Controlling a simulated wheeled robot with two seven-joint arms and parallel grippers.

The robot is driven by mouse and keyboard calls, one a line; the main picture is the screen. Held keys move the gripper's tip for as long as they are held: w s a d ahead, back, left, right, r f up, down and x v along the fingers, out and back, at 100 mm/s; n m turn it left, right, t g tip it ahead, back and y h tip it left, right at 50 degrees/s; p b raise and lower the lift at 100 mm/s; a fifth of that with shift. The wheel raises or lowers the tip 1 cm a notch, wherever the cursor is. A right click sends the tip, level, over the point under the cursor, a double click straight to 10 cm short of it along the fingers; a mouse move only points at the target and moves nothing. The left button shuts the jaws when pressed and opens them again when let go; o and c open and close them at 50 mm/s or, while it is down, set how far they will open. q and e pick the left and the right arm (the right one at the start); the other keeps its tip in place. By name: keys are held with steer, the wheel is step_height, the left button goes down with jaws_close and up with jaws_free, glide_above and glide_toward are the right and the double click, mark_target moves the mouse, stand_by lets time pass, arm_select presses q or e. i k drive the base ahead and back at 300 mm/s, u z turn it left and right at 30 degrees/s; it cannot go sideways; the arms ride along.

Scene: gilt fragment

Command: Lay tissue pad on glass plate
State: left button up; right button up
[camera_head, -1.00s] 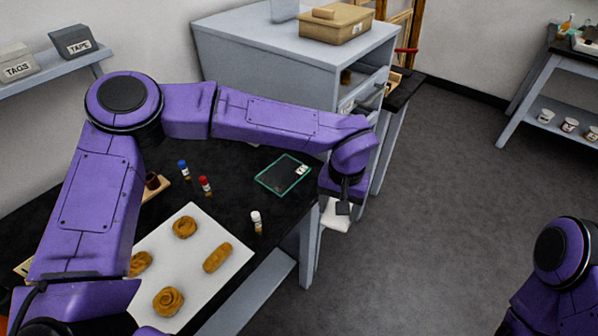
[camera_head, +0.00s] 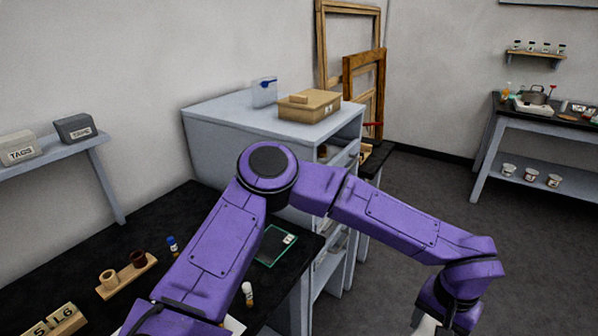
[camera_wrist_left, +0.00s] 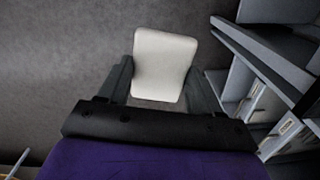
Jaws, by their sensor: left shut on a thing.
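A white tissue pad (camera_wrist_left: 162,62) is between the two dark fingers of my left gripper (camera_wrist_left: 162,85) in the left wrist view, with floor beneath it. In the head view my left gripper (camera_head: 440,322) is low at the right, away from the bench, and a white bit of the pad (camera_head: 425,326) shows beside it. The gripper is shut on the pad. The glass plate (camera_head: 276,246), clear with a green edge and a small white label, lies flat on the black bench, partly hidden by my left arm. My right gripper is not in view.
A grey cabinet (camera_head: 222,130) with open drawers stands behind the bench (camera_head: 185,212). A white-capped vial (camera_head: 248,292) and a blue-capped vial (camera_head: 172,245) stand near the plate. A wooden holder (camera_head: 128,276) is at the left. Open floor lies right of the bench.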

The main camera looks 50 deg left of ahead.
mark_target(270, 244)
steer(key=z, duration=0.1)
steer(key=k, duration=0.3)
steer(key=u, duration=0.75)
steer(key=i, duration=0.45)
